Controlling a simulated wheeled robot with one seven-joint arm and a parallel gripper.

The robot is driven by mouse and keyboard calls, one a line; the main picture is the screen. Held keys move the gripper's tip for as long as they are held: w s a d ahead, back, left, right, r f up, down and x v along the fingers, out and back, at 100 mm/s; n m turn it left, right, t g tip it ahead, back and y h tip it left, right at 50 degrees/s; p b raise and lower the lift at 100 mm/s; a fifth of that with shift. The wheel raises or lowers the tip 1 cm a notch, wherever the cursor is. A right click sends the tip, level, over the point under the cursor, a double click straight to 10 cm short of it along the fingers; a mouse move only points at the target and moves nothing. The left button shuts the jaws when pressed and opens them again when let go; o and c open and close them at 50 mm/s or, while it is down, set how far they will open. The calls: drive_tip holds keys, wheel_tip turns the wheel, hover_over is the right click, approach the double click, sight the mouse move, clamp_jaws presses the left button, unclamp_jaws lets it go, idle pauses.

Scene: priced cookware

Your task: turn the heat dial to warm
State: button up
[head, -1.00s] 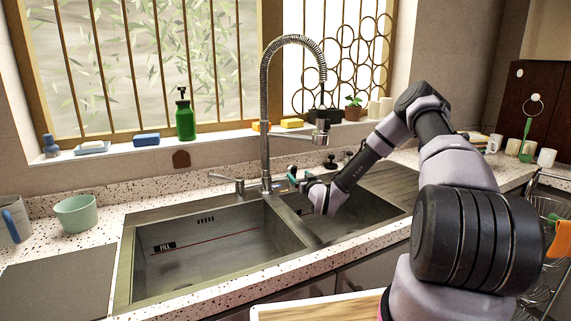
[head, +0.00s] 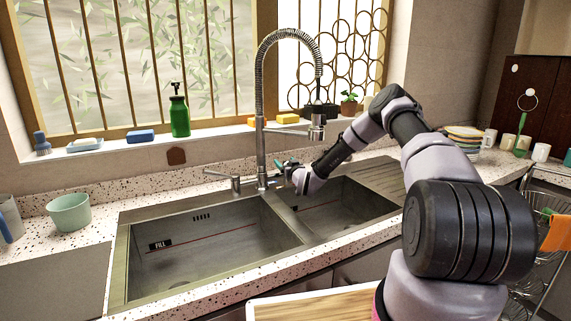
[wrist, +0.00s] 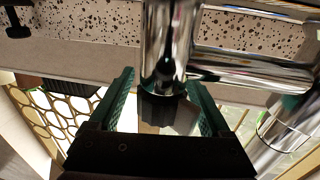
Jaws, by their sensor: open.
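The chrome faucet (head: 260,150) stands behind the sink, with a side lever (head: 218,175) at its left. My gripper (head: 283,166) is low beside the faucet column, on its right in the head view. In the wrist view its teal fingers (wrist: 160,108) are open, one each side of a chrome cylinder (wrist: 163,45) with a dark ribbed end (wrist: 160,108). I cannot tell whether the fingers touch it. I see no warm marking, and cannot tell which part is the heat dial. A black knob (wrist: 17,22) shows at the wrist view's top left.
The double sink (head: 210,245) lies in front of the faucet. A chrome bar (wrist: 250,68) crosses the wrist view's right side, close to the fingers. A green bottle (head: 179,112) and sponges (head: 288,118) stand on the sill. A green bowl (head: 69,213) sits at left.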

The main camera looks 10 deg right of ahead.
drive_tip(key=shift+c, duration=0.3)
clamp_jaws()
drive_tip(key=shift+y, duration=0.3)
drive_tip(key=shift+n+y, duration=0.4)
drive_tip(key=shift+n, duration=0.1)
drive_tip(key=shift+s+a+n+g+y, duration=0.1)
drive_tip(key=shift+a+n+g+y, duration=0.15)
drive_tip(key=shift+y, duration=0.25)
drive_tip(key=shift+o, duration=0.3)
unclamp_jaws()
